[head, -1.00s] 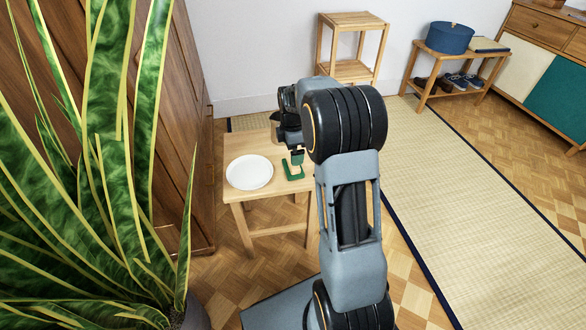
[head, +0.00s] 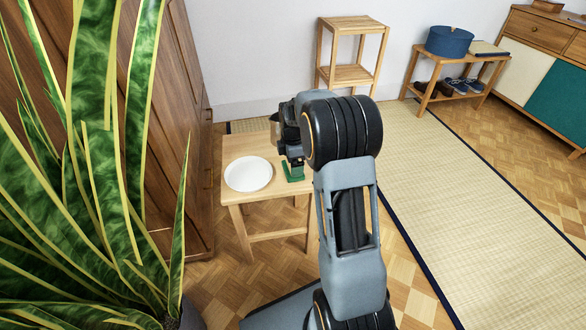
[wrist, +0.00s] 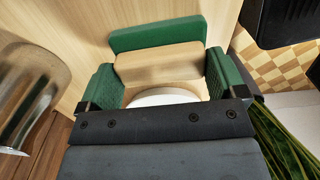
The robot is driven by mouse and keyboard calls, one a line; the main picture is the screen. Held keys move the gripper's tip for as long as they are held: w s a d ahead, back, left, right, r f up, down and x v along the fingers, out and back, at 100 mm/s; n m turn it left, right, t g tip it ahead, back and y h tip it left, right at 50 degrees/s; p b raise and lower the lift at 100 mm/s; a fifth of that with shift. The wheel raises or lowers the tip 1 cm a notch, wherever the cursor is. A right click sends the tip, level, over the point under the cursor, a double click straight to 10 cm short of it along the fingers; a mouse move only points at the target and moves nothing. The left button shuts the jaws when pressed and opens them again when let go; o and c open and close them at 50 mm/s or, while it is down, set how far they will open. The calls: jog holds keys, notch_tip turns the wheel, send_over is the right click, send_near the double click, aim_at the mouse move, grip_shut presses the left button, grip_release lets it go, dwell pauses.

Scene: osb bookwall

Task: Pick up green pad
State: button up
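The green pad (head: 293,172) is on the small wooden table (head: 235,194), just right of a white plate (head: 248,174). In the wrist view, the pad shows as a rounded green strip (wrist: 157,33) with a tan block (wrist: 160,63) along its near side. My gripper (wrist: 161,80) has two green textured fingers, spread apart, one near each end of the tan block. I cannot tell whether they touch it. In the head view, my gripper (head: 292,160) is low over the pad and partly covers it. Part of the plate (wrist: 163,97) shows between the fingers.
A shiny clear vessel (wrist: 30,95) stands close to my gripper at the left of the wrist view. A large plant (head: 90,170) fills the head view's left side, with a wooden wardrobe (head: 180,130) behind. A wooden stand (head: 350,75) is at the back. The mat (head: 470,190) is clear.

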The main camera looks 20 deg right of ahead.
jog(key=shift+c, duration=0.5)
jog(key=shift+r, duration=0.1)
jog(key=shift+r, duration=0.2)
notch_tip(320, 180, up, 3)
jog(key=shift+r+p, duration=0.1)
jog(key=shift+p, duration=0.7)
jog(key=s+a+r+p, duration=0.1)
jog(key=s+r+p, duration=0.1)
jog(key=s+r, duration=0.2)
jog(key=s+a+r+p, duration=0.1)
jog(key=s+r+p, duration=0.2)
jog(key=s, duration=0.6)
notch_tip(320, 180, up, 2)
jog(key=shift+s+a+r, duration=0.1)
jog(key=shift+s+a, duration=0.25)
